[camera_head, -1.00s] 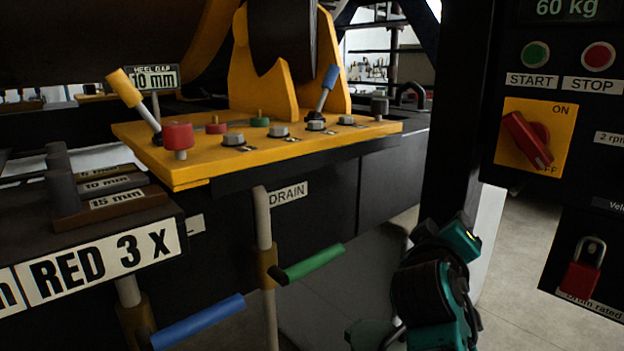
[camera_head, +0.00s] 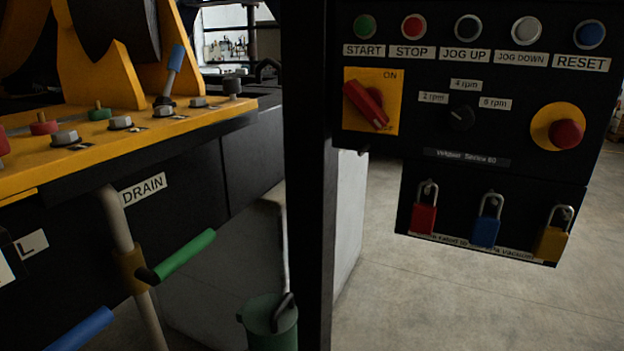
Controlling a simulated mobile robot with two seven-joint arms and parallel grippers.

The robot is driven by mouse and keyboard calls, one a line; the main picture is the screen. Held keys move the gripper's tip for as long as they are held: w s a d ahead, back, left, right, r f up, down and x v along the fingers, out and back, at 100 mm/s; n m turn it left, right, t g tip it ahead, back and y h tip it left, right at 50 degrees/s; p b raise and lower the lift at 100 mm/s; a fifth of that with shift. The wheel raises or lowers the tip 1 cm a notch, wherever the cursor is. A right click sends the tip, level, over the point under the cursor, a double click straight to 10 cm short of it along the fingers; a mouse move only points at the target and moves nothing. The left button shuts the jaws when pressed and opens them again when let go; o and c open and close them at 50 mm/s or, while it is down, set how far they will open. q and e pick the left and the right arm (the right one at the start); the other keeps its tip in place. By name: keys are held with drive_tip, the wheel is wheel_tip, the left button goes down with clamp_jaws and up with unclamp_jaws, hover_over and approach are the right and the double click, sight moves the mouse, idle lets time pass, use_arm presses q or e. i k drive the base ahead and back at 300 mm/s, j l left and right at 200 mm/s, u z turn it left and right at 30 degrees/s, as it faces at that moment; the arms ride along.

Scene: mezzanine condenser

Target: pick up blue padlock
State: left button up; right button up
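The blue padlock (camera_head: 486,231) hangs by its silver shackle on the dark lower panel at the right, between a red padlock (camera_head: 424,217) on its left and a yellow padlock (camera_head: 552,241) on its right. All three hang roughly upright above a white label strip. Neither of my grippers shows in this view, so nothing of mine is near the padlocks.
Above the padlocks is a control panel with a red rotary switch (camera_head: 367,104), several push buttons and a red emergency knob (camera_head: 566,133). A dark post (camera_head: 306,180) stands left of the panel. A green bucket (camera_head: 270,322) sits beside it. Floor at right is clear.

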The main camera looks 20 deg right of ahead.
sight(485, 228)
drive_tip(key=l+z, duration=0.2)
drive_tip(key=z, duration=1.45)
